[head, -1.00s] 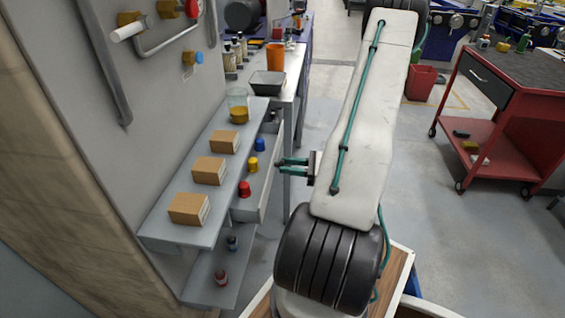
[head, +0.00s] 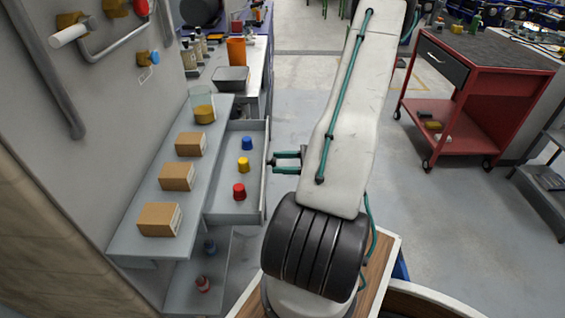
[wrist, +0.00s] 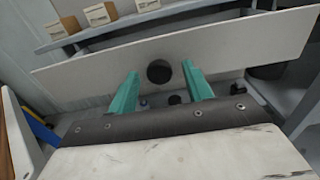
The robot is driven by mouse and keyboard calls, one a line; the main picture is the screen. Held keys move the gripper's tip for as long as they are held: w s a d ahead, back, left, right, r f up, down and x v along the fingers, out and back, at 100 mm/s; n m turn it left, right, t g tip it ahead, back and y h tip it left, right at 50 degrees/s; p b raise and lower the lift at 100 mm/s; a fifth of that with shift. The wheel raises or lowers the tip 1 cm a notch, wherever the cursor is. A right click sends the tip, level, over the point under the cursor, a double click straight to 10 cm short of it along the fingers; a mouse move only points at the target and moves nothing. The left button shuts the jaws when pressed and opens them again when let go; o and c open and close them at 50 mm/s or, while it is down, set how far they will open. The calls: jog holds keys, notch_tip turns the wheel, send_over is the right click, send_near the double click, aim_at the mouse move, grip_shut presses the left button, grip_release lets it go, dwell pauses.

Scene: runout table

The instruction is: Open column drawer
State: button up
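The drawer (head: 232,212) is pulled out from under the grey shelf, showing a blue, a yellow and a red item inside. Its pale front panel (wrist: 80,78) spans the wrist view, with a round dark knob (wrist: 159,72) in the middle. My gripper (head: 274,160) is at the outer side of the drawer front in the head view. In the wrist view its two green fingers stand either side of the knob with a visible gap on each side, so it is open. The head view does not show the knob clearly.
Several cardboard boxes (head: 177,177) and a glass jar (head: 202,105) stand on the shelf (head: 140,215) above. A lower shelf (head: 185,285) holds small bottles. A red cart (head: 470,95) stands at the right, with clear floor between.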

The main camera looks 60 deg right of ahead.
jog(key=shift+s, duration=0.1)
jog(key=v, duration=0.7)
jog(key=shift+s+d, duration=0.25)
jog(key=shift+s, duration=0.05)
jog(key=shift+f, duration=0.1)
